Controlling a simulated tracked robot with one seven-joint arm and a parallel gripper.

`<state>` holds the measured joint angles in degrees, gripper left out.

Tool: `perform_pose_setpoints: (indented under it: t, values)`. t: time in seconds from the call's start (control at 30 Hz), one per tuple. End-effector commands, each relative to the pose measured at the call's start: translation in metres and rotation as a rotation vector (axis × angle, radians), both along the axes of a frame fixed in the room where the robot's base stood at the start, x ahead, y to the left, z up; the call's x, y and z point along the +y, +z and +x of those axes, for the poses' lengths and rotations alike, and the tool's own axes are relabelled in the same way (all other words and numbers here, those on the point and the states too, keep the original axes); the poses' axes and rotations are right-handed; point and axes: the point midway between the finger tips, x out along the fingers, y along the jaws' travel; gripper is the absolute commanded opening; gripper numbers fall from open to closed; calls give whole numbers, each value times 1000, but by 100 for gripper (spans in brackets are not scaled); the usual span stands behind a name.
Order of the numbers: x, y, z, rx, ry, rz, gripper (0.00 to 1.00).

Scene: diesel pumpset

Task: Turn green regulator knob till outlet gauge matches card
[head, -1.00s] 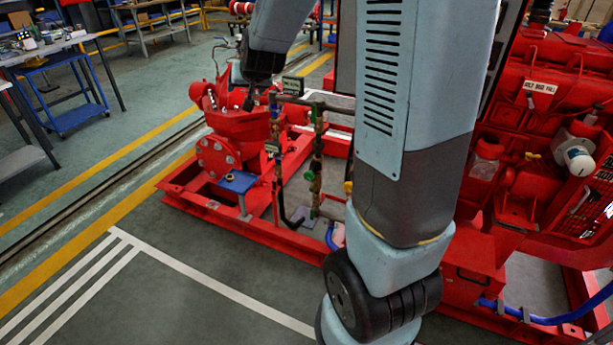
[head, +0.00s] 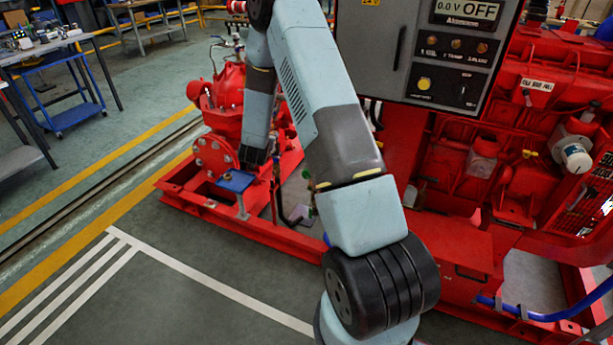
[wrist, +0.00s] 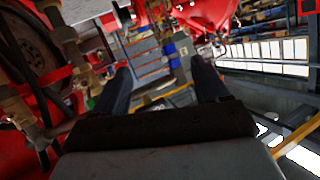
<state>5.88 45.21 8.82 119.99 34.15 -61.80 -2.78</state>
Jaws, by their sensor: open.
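My gripper (wrist: 162,80) is open in the wrist view, with its two dark fingers apart and nothing seen between them. In the head view the dark end of my arm (head: 253,157) hangs beside the red pump, above a blue block. Brass pipe fittings (wrist: 66,45) stand to the left of the fingers in the wrist view, apart from them. The green regulator knob, the outlet gauge and the card cannot be made out; my arm covers most of that pipework in the head view. A pale flat edge (wrist: 88,9) shows at the top of the wrist view, unreadable.
The red pump (head: 212,150) stands on a red skid frame (head: 240,222). A grey control panel (head: 460,50) reading 0.0 V OFF and the red engine (head: 560,85) are at right. A hose (wrist: 36,90) runs near the fittings. Open floor (head: 160,285) lies in front.

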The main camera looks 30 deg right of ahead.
Motion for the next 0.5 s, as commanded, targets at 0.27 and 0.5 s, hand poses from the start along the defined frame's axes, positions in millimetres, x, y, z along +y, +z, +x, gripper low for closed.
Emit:
perform_pose_setpoints:
  t: [0.27,0.5]
  values:
    - [-25,-91,-21,-39,-143,-111,74]
    - [-40,-161,-59,-63,-256,-238,74]
